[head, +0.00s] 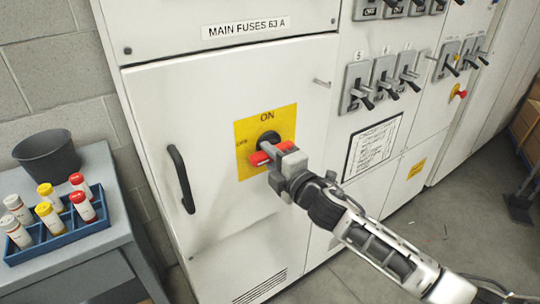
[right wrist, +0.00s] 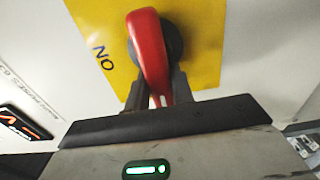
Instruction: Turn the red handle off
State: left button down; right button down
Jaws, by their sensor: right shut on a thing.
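The red handle (head: 262,158) sits on a black round hub in front of a yellow plate (head: 250,171) on the white cabinet door. The plate reads ON at the top and OFF at its left. In the head view the handle lies roughly sideways, with its ends showing on both sides of my right gripper (head: 279,160). In the right wrist view the red handle (right wrist: 151,55) runs from the hub down between the dark fingers of my right gripper (right wrist: 158,97), which is shut on it. My left gripper is in neither view.
A black door pull (head: 181,179) stands out left of the plate. A grey table at the left bears a blue rack (head: 52,238) of capped bottles and a dark bucket (head: 46,157). Several black switches (head: 380,83) are at the upper right. Open floor lies at the lower right.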

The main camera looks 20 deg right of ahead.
jog(key=c, duration=1.2)
grip_release()
jog(key=b+v, duration=0.2)
jog(key=v, duration=1.4)
jog(key=shift+b, duration=0.3)
jog(key=shift+f, duration=0.1)
jog(key=s+a+f+m+g, duration=0.2)
jog(key=s+f+m, duration=0.2)
jog(key=f+m, duration=0.2)
jog(key=s+a+f+m+g, duration=0.2)
jog(key=f+m, duration=0.4)
jog(key=f, duration=0.3)
jog(key=s+a+f+m+g+h, duration=0.1)
jog(key=s+a+f+m+g, duration=0.2)
jog(key=s+f+m, duration=0.3)
jog(key=shift+a+f, duration=0.75)
jog(key=shift+f, duration=0.1)
